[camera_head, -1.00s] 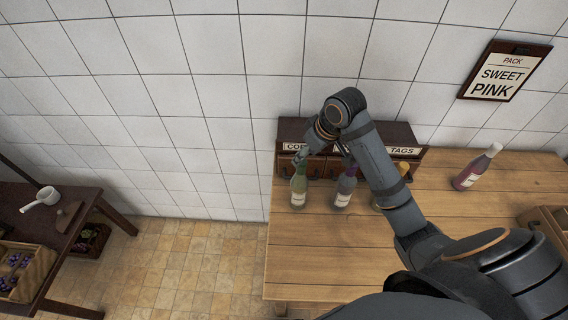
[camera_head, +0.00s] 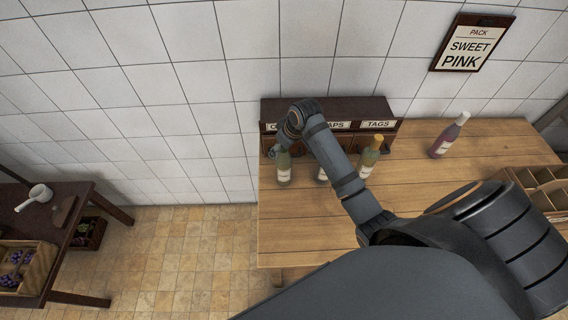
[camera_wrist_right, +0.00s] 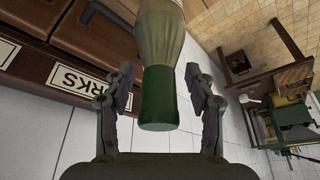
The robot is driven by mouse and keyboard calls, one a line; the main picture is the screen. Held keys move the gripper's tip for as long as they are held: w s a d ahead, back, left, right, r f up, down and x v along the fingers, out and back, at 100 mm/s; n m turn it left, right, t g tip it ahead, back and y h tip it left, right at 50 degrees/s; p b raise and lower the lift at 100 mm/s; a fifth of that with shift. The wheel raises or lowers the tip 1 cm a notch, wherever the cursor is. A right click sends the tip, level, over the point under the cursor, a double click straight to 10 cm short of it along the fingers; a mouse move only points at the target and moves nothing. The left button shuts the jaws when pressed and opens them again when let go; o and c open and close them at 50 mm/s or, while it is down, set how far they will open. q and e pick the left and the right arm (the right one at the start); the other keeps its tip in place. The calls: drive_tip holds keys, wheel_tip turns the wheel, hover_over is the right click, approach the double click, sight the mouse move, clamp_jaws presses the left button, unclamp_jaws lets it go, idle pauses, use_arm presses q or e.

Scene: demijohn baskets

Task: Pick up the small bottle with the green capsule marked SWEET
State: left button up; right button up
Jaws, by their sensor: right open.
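The bottle with the green capsule (camera_head: 283,170) stands upright on the wooden table, leftmost of the small bottles. In the right wrist view its green capsule (camera_wrist_right: 158,100) lies between the two fingers of my right gripper (camera_wrist_right: 160,82), with a gap on both sides. My right gripper (camera_head: 281,148) is open, at the top of this bottle, and holds nothing. Part of it is hidden behind its own wrist in the head view. The marking SWEET is not readable on the bottle. My left gripper is not in view.
Another bottle (camera_head: 322,174) stands to the right, partly behind my arm, then one with a yellow capsule (camera_head: 370,158). A pink bottle (camera_head: 447,136) stands farther right. A dark drawer box (camera_head: 330,108) stands against the wall behind. A divided crate (camera_head: 535,188) is at the right.

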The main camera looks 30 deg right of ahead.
drive_tip(key=shift+w+f, duration=0.2)
drive_tip(key=shift+f, duration=0.05)
drive_tip(key=c, duration=0.8)
clamp_jaws()
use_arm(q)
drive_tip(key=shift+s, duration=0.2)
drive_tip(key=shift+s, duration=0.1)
